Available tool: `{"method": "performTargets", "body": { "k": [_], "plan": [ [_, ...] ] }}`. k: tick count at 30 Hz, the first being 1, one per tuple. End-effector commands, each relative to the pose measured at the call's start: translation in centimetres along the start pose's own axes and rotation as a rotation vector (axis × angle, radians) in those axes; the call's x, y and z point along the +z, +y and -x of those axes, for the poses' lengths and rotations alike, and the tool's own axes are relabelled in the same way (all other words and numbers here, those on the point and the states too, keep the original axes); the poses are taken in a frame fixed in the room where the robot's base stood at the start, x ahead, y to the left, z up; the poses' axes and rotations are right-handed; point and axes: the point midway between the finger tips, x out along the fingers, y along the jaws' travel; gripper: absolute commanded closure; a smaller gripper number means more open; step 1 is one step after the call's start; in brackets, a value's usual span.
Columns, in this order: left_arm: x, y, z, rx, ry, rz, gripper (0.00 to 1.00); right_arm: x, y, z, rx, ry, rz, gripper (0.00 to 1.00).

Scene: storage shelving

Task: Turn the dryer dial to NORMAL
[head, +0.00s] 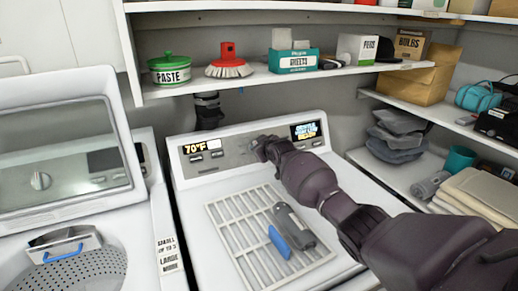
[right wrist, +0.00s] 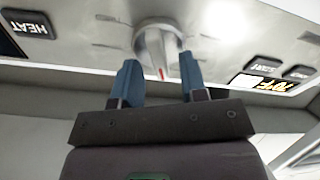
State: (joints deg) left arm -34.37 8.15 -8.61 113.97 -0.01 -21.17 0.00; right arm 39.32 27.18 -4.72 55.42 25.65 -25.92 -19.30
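The dryer (head: 187,207) stands in the middle of the head view, with a grey control panel along its back. Its dial (right wrist: 158,44) shows in the right wrist view as a silver knob with a red mark pointing down the picture, toward my gripper. In the head view the dial is hidden behind my right gripper (head: 258,147). In the right wrist view my right gripper (right wrist: 160,72) is open, its blue fingertips apart on either side of the knob's near end. I cannot tell whether they touch it. My left gripper is not in view.
A left display (head: 193,150) reads 70°F; the right display (head: 305,129) has text too small to read. A rack (head: 222,213) on the dryer holds a grey and blue tool (head: 291,224). A shelf (head: 190,88) with boxes overhangs the panel. A washer (head: 150,215) stands left.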

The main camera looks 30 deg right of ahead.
Motion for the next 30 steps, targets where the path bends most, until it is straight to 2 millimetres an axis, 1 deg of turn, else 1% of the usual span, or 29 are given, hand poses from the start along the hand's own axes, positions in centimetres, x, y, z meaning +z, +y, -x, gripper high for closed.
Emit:
{"method": "performTargets", "body": {
  "k": [4,13,14,21,30],
  "plan": [
    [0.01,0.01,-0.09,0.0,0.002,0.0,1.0,-0.03,-0.01,-0.45,0.0,0.0,0.0,0.61],
    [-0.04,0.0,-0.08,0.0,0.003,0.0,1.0,-0.05,0.0,-0.51,0.0,0.001,0.0,0.61],
    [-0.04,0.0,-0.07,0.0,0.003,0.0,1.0,-0.05,0.0,-0.51,0.0,0.001,0.0,0.64],
    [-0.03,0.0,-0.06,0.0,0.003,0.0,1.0,-0.04,0.0,-0.5,0.0,0.0,0.0,1.0],
    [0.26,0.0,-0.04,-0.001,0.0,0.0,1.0,0.01,0.0,-0.51,-0.001,0.0,0.02,1.0]
  ]
}}
